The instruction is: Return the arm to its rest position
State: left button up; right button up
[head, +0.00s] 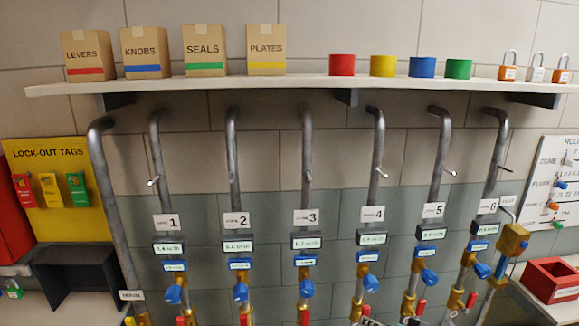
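Neither of my grippers can be made out in the head view, and no arm of mine can be clearly seen. A small dark and grey shape shows at the bottom edge, right of the middle; I cannot tell what it is. The view faces a wall of grey pipes (307,150) numbered 1 to 6, with blue valve parts (307,288) and brass fittings low down. What lies below the bottom edge is hidden.
A wall shelf (300,82) holds labelled boxes (204,50), coloured rings (383,66) and padlocks (535,68). A yellow lock-out tag board (60,220) hangs left. A whiteboard (555,180) and a red bin (552,280) are at right. A black stand (75,262) stands lower left.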

jog(key=s+a+f+n+g+h, duration=0.1)
jog(key=s+a, duration=0.1)
jog(key=s, duration=0.6)
jog(key=s+a+f+n+g+h, duration=0.1)
jog(key=s+a+g+h, duration=0.1)
jog(key=s, duration=0.7)
jog(key=shift+s+a+n+h, duration=0.15)
jog(key=shift+a+n+h, duration=0.2)
jog(key=shift+a, duration=0.2)
jog(key=shift+c, duration=0.2)
dwell(0.9)
